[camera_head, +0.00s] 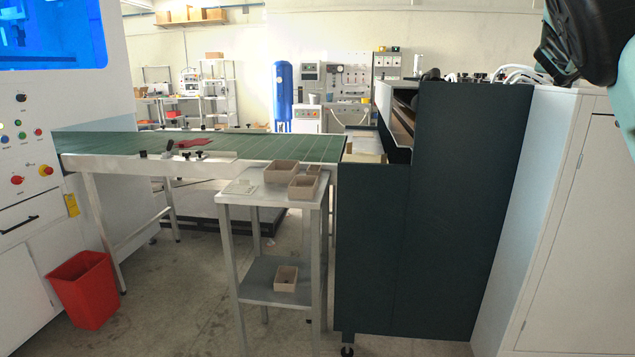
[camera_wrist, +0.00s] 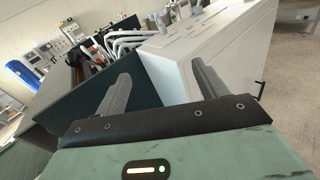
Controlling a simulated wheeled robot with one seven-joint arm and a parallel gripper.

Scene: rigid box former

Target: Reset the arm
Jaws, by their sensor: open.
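My gripper (camera_wrist: 158,85) shows in the wrist view with its two grey fingers wide apart and nothing between them. Beyond the fingers are the dark side of the machine and a white cabinet, both apart from the fingertips as far as I can tell. In the head view part of my arm (camera_head: 590,40) shows at the top right corner, raised in front of the white cabinet. The gripper itself is not visible in the head view.
A grey side table (camera_head: 270,199) holds several beige boxes (camera_head: 281,173). A green conveyor (camera_head: 250,147) runs behind it. The dark machine (camera_head: 430,210) and white cabinet (camera_head: 560,220) stand at right. A red bin (camera_head: 84,290) stands at left. The front floor is clear.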

